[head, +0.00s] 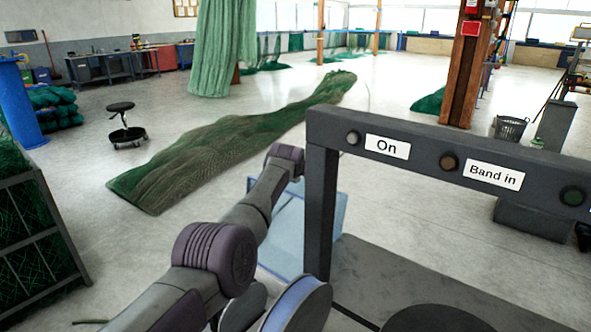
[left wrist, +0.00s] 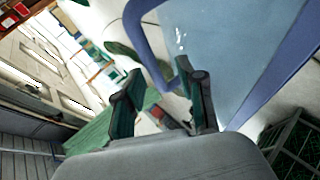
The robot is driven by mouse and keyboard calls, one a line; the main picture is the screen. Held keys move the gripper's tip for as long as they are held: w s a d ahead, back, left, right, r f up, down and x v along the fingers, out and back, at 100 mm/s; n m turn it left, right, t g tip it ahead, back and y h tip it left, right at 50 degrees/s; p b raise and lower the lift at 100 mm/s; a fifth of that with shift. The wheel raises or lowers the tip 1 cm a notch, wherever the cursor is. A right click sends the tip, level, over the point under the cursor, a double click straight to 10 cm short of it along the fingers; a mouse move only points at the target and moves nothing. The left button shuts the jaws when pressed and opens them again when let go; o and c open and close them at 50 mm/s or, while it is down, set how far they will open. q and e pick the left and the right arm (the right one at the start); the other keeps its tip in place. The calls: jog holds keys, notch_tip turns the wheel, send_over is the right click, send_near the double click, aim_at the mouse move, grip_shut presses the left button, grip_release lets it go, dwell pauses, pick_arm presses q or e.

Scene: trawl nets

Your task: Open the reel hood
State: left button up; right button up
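A pale blue, see-through panel, which looks like the reel hood (head: 330,212), stands behind the dark post in the head view, partly hidden by my left arm. In the left wrist view, a pale translucent panel with a blue-violet frame (left wrist: 275,92) fills the upper right. A curved blue bar (left wrist: 138,32), which looks like a handle, runs down from the top to near the right fingertip. My left gripper (left wrist: 166,76) has its fingers apart with nothing visibly held. I cannot tell whether the right finger touches the bar. My right gripper is out of view.
A dark frame (head: 322,215) with a button bar labelled "On" and "Band in" stands right of my left arm. A green net (head: 225,150) lies across the floor. A rack of netting (head: 40,240) stands left. A stool (head: 122,122) is beyond; pale floor around it is clear.

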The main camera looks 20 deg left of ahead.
pick_arm(q)
jog(key=shift+s+d+r, duration=0.2)
jog(key=shift+s+r, duration=0.15)
jog(key=shift+s, duration=0.1)
jog(key=v, duration=1)
jog(key=shift+s, duration=0.3)
jog(key=shift+a, duration=0.15)
